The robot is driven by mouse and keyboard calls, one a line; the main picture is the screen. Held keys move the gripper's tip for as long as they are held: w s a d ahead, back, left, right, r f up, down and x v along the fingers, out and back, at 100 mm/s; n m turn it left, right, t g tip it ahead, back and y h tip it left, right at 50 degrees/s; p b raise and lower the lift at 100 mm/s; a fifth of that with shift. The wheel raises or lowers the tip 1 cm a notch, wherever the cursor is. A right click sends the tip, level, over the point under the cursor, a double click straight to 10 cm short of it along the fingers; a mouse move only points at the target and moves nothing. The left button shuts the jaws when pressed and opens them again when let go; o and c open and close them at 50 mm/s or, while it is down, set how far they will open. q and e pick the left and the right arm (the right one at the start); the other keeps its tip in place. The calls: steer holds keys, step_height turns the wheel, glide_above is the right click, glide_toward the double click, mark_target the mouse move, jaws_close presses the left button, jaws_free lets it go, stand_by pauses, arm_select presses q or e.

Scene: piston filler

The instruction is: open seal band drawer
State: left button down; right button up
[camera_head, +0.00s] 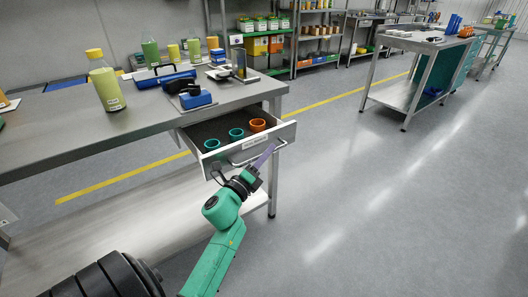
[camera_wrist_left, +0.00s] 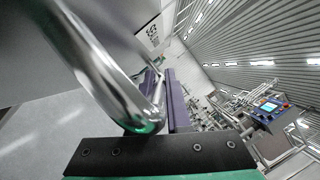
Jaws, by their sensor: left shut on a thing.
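The seal band drawer (camera_head: 284,131) is pulled out from under the steel workbench. Its dark-lined inside shows two teal bands (camera_head: 236,134) and one orange band (camera_head: 258,125). A curved metal handle (camera_head: 283,145) runs along its front, below a white label (camera_head: 254,143). My left gripper (camera_head: 265,157), with purple fingers, is shut on the handle near its right end. In the left wrist view the shiny handle (camera_wrist_left: 97,62) curves in to the fingers (camera_wrist_left: 168,100). My right gripper is not in view.
The workbench (camera_head: 60,127) carries a yellow-capped bottle (camera_head: 105,85) and blue tools (camera_head: 195,98) above the drawer. A lower shelf (camera_head: 130,215) lies under it. The floor to the right (camera_head: 400,200) is clear up to another steel table (camera_head: 415,42).

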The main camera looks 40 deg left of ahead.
arm_select(q)
steer(key=shift+s+d, duration=0.2)
steer(key=shift+d, duration=0.45)
steer(key=shift+s+d, duration=0.2)
steer(key=shift+d, duration=0.4)
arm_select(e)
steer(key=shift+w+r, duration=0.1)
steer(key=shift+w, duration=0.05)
arm_select(q)
steer(key=c, duration=0.9)
jaws_free()
